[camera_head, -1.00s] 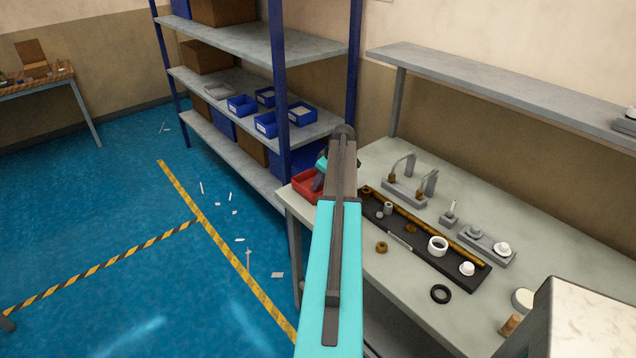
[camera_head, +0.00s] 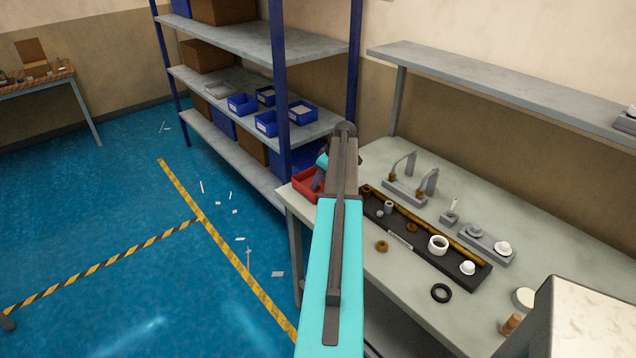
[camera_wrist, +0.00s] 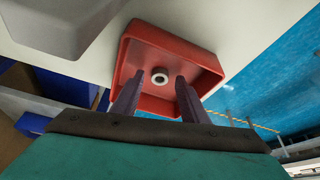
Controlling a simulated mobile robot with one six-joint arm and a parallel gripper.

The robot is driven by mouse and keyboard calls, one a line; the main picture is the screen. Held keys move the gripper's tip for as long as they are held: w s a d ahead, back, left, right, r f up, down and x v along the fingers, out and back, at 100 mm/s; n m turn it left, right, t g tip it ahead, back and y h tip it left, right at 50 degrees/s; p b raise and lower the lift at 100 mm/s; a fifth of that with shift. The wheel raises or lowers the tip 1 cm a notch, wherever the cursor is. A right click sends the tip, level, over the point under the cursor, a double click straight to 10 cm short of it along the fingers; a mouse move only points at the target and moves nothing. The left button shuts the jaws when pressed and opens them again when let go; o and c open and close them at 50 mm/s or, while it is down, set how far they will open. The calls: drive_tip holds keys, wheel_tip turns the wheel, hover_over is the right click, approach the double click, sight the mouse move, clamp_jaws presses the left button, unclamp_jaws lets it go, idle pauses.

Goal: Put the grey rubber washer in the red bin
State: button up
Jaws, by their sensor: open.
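The red bin (camera_head: 301,190) stands at the left end of the workbench, partly hidden behind my arm. In the wrist view the bin (camera_wrist: 203,66) opens toward the camera. A small grey ring, seemingly the grey rubber washer (camera_wrist: 160,70), lies inside on its floor, apart from the walls. My gripper (camera_wrist: 157,92) is open. Its two fingers point into the bin, one on either side of the ring in the picture, with nothing held between them. The gap between fingertips and ring cannot be judged. In the head view the fingers are mostly hidden by my arm.
A dark tray (camera_head: 425,251) with several fittings lies on the workbench (camera_head: 400,300). A black ring (camera_head: 441,293) and a brass nut (camera_head: 382,246) lie in front of it. Faucet fittings (camera_head: 405,185) stand behind. A blue-post shelf (camera_head: 240,130) is left of the bench.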

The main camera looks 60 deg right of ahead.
drive_tip(key=b+v, duration=0.3)
drive_tip(key=v, duration=0.8)
drive_tip(key=shift+b, duration=0.3)
drive_tip(key=shift+r, duration=0.15)
idle(0.4)
